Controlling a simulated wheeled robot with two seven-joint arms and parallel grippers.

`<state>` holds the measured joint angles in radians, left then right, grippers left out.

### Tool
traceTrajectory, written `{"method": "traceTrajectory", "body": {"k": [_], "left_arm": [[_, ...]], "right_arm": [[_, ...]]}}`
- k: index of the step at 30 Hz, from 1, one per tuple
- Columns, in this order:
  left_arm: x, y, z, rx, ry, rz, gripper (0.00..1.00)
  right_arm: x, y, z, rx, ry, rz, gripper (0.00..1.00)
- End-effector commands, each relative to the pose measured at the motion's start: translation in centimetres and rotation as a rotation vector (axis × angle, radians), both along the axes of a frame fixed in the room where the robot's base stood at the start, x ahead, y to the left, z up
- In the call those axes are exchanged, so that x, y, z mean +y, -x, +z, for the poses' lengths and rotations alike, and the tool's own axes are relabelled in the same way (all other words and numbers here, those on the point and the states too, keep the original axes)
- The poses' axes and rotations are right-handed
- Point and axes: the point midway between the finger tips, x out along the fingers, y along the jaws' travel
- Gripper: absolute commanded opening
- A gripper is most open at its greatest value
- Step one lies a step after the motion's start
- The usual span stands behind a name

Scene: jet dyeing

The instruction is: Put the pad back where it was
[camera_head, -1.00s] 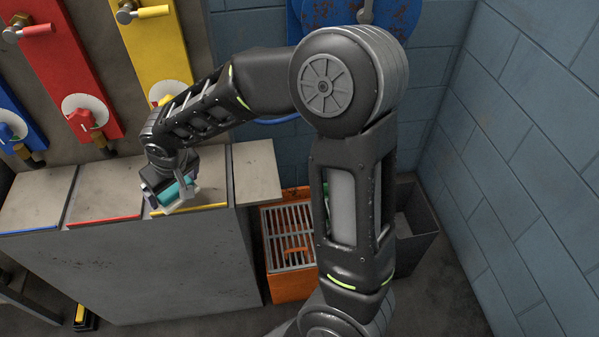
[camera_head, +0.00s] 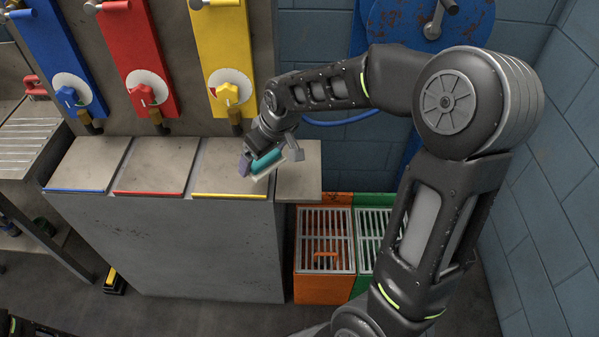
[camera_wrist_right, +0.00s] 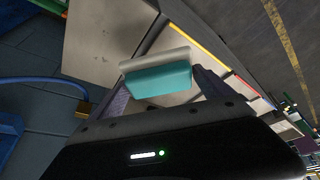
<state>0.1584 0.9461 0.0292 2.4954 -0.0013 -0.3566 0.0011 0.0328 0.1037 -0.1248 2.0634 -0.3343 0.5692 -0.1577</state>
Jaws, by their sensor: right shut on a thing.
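The pad (camera_head: 266,160) is a small teal block with a pale layer along one side. My left gripper is not in view.
Blue, red (camera_head: 137,60) and yellow (camera_head: 222,60) valve panels stand behind the counter. Red-edged (camera_head: 155,165) and blue-edged (camera_head: 90,163) sections lie left. Orange (camera_head: 323,240) and green (camera_head: 372,235) grated bins stand on the floor to the right, beside the blue block wall.

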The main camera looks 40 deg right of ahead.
Motion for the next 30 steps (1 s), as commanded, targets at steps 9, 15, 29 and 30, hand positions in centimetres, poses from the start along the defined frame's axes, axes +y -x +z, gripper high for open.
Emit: {"method": "traceTrajectory", "body": {"k": [9,15,29,30], "left_arm": [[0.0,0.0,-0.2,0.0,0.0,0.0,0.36],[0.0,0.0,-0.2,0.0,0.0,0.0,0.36],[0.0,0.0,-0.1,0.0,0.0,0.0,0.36],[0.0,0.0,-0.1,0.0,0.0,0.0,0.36]], "right_arm": [[-7.4,2.1,3.0,-0.003,0.0,0.259,0.52],[-8.8,2.5,4.0,-0.002,0.001,0.343,0.52],[-8.7,2.6,2.2,0.002,0.0,0.346,0.52],[-8.7,2.6,1.5,0.004,-0.001,0.346,0.52]]}}
